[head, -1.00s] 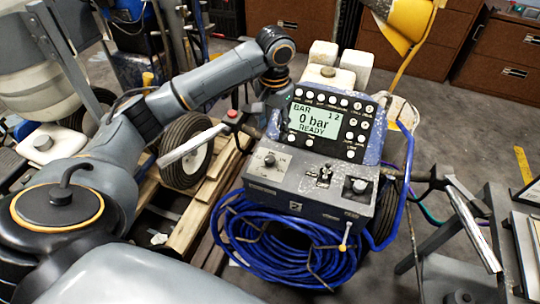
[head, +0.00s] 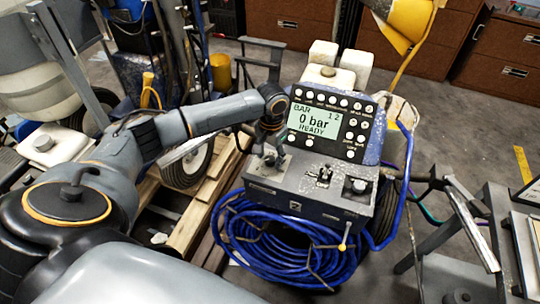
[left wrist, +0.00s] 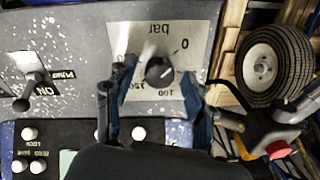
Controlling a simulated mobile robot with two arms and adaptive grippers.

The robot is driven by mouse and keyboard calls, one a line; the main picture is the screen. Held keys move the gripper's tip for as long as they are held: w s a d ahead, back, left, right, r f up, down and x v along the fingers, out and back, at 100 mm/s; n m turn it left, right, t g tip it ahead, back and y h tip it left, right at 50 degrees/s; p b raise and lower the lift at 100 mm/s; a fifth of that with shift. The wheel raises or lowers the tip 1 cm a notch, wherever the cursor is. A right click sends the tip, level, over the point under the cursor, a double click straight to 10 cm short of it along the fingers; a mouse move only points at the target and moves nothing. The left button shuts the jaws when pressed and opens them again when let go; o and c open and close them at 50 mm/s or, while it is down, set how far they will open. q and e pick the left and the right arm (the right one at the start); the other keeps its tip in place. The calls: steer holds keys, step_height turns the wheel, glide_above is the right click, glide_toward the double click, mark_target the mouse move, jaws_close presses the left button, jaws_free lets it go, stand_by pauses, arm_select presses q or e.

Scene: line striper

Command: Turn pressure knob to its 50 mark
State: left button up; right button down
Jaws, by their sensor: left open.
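My left gripper (left wrist: 157,92) is open, with one finger on each side of the knob's area. Whether the fingers touch it I cannot tell. In the head view my left gripper (head: 267,150) is over the left part of the grey control panel (head: 300,195) and partly hides the knob. My right gripper is not in view.
The display (head: 312,121) above the panel reads 0 bar, READY. A blue hose coil (head: 290,250) hangs below. A wheel (left wrist: 265,62) and a red-ended lever (left wrist: 278,148) lie beside the panel.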

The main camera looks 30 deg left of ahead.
arm_select(q)
jaws_close()
stand_by(0.3)
